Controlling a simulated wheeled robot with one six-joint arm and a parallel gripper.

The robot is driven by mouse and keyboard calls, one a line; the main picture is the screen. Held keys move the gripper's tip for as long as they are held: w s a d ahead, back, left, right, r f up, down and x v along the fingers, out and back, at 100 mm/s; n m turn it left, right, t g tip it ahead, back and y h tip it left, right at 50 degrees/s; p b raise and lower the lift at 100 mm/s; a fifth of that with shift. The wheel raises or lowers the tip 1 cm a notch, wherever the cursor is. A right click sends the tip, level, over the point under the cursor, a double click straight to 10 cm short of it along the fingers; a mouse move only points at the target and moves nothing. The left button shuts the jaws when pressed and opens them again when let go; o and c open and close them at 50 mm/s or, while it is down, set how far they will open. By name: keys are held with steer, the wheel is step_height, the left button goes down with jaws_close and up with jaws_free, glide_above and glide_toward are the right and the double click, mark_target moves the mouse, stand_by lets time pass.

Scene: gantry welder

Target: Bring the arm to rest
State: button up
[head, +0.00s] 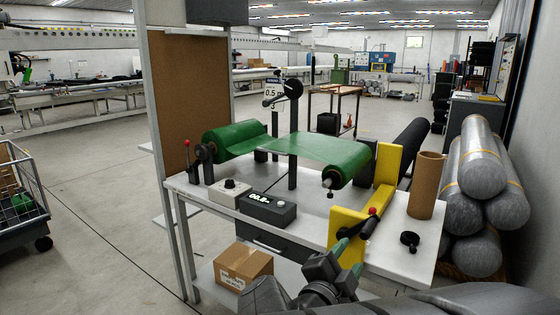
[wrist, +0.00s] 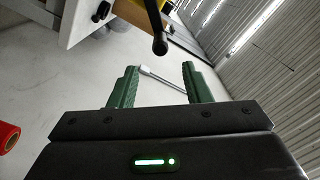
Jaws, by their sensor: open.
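My gripper (wrist: 160,84) shows in the wrist view with its two green ribbed fingers spread apart and nothing between them. Beyond the fingers lie grey floor and a thin light-grey rod-like thing. In the head view my arm shows at the bottom centre, in front of the white workbench (head: 415,255). The green fingertips (head: 345,248) are close to the yellow bracket (head: 347,220) of the bench machine. Whether they touch it cannot be told. A black lever with a round knob (wrist: 160,46) hangs just beyond the fingers in the wrist view.
The bench holds a green sheet on rollers (head: 305,147), a control box with display (head: 267,208), a cardboard tube (head: 427,185) and a black knob (head: 410,240). A cardboard box (head: 243,266) sits below. Grey rolls (head: 475,195) are stacked right. Floor at left is clear beside a wire cart (head: 22,205).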

mark_target(371, 218)
steer(key=b+x, duration=0.4)
steer(key=x, duration=0.9)
steer(key=shift+w+d+f+b, duration=0.15)
steer(key=shift+d+b, duration=0.05)
steer(key=shift+b, duration=0.15)
steer(key=shift+w+a+r+p, duration=0.1)
steer(key=shift+w+r+p, duration=0.15)
steer(key=shift+r+p, duration=0.4)
steer(key=shift+a+n+p, duration=0.3)
steer(key=shift+n+p, duration=0.2)
steer(key=shift+p, duration=0.2)
steer(key=shift+w, duration=0.1)
